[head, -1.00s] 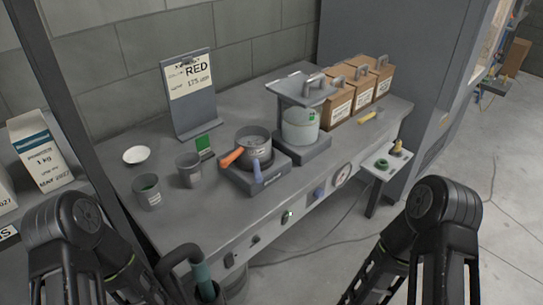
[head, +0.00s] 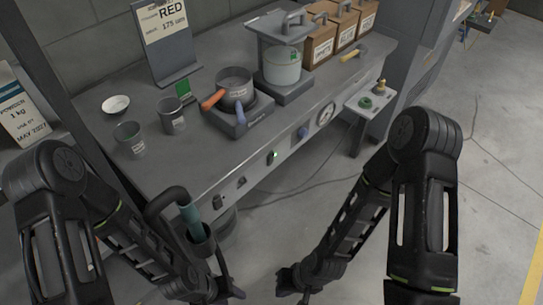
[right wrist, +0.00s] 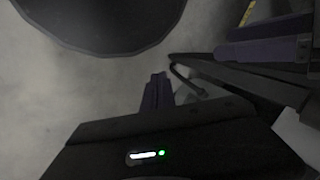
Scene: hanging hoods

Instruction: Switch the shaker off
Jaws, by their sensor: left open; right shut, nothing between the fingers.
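No label that I can read names the shaker. A dark grey unit (head: 240,124) bears a pan (head: 234,88) with an orange handle and a blue-grey handle. A second unit (head: 287,91) bears a pale pot (head: 282,66) under a grey hood. The bench's front panel carries a switch with a green light (head: 272,155), dark switches (head: 241,181), a blue knob (head: 302,132) and a round gauge (head: 325,114). My left gripper (head: 230,288) is open and empty, low in front of the bench. My right gripper (head: 289,285) is shut and empty beside it, away from the panel.
A dark holder with a teal-handled tool (head: 191,213) stands at the bench's front left corner. Two grey cups (head: 172,116), a white dish (head: 116,105) and a RED sign (head: 165,40) are on the bench. A small side table (head: 368,103) stands right. Cables cross the floor.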

